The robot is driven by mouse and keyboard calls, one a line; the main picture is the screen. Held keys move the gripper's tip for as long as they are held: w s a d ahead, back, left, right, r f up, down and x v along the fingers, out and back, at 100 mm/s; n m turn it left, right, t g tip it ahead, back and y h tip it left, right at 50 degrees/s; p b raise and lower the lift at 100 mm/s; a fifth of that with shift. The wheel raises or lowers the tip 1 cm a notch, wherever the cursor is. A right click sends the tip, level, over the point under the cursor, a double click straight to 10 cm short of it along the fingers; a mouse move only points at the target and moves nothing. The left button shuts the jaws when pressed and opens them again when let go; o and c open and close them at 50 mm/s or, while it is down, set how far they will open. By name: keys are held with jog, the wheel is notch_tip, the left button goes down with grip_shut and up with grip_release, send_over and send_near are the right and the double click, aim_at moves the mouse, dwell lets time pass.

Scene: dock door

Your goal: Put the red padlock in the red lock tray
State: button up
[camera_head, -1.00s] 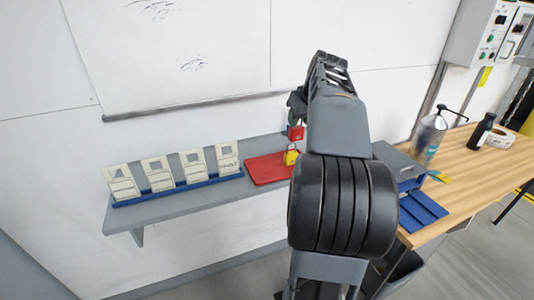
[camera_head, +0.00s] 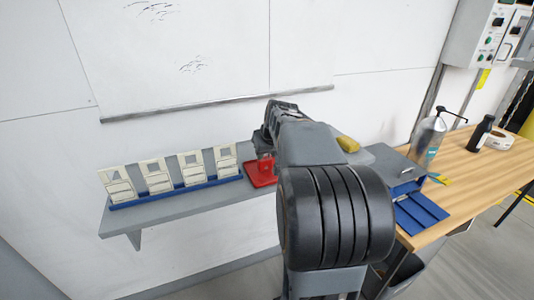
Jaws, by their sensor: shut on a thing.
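The red lock tray (camera_head: 261,181) lies on the grey wall shelf, right of the card rack. Only its left part shows; my arm hides the rest. My gripper (camera_head: 264,148) is low over the tray's left part, mostly seen from behind and partly hidden by my arm. It is shut on the red padlock (camera_head: 265,164), which shows as a small red patch below the fingers. I cannot tell whether the padlock touches the tray floor, since both are red and overlap in the view.
A blue rack (camera_head: 178,194) with several white cards stands on the shelf's left. A yellow object (camera_head: 348,144) lies right of my arm.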

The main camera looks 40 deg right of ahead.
jog(key=shift+f, duration=0.35)
jog(key=o, duration=1)
jog(key=shift+c, duration=0.2)
jog(key=shift+s+r, duration=0.15)
jog(key=shift+r, duration=0.25)
jog(key=v, duration=1.1)
jog(key=s+a+f+n+g, duration=0.1)
jog(key=s+a+f, duration=0.2)
jog(key=a+f, duration=0.3)
jog(key=s+a+f+n+y, duration=0.1)
jog(key=s+a+f, duration=0.3)
jog(key=a+f, duration=0.2)
jog(key=s+a+f+n+g, duration=0.1)
jog(key=s+a+f, duration=0.2)
jog(key=a+f, duration=0.3)
jog(key=a, duration=0.2)
jog(key=shift+a+f+g+p, duration=0.15)
jog(key=shift+a+g+p, duration=0.15)
jog(key=shift+a+p, duration=0.1)
jog(key=shift+s, duration=0.15)
